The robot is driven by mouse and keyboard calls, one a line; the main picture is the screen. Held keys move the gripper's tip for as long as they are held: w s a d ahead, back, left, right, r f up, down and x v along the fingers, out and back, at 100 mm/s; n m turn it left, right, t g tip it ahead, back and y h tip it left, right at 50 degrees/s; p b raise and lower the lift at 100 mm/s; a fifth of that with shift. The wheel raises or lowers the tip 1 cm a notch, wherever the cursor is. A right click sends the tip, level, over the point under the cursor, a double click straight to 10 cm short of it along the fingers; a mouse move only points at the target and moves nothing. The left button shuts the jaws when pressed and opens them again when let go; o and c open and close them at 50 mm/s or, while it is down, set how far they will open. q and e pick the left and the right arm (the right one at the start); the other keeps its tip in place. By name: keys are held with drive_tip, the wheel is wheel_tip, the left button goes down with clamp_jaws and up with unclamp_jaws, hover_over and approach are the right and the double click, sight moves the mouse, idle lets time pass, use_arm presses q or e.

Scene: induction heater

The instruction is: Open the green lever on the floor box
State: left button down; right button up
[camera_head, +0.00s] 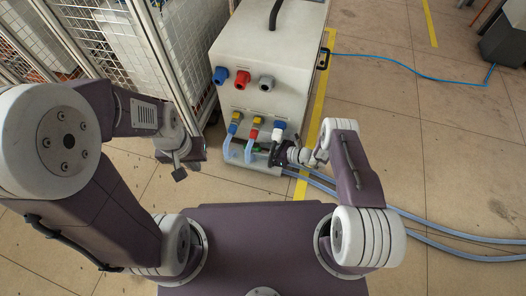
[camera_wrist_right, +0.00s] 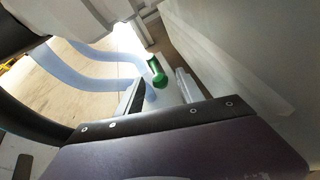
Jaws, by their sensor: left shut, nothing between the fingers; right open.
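The floor box (camera_head: 290,95) is a pale cabinet with a black top handle, coloured knobs and hose fittings on its front. The green lever (camera_wrist_right: 157,76) shows in the right wrist view, beside a pale blue hose. My right gripper (camera_head: 273,154) is low at the box front; it also shows in the right wrist view (camera_wrist_right: 161,84). Its two fingers are apart, with the lever appearing between their tips; contact cannot be told. In the head view the lever is mostly hidden. My left gripper (camera_head: 182,168) is shut and empty, left of the box.
Translucent blue hoses (camera_head: 395,222) run from the box front across the floor to the right. A wire mesh cage (camera_head: 195,50) stands close on the box's left. A thin blue cable (camera_head: 400,68) lies on the tiles. Open floor is at the right.

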clamp_jaws()
idle(1.4)
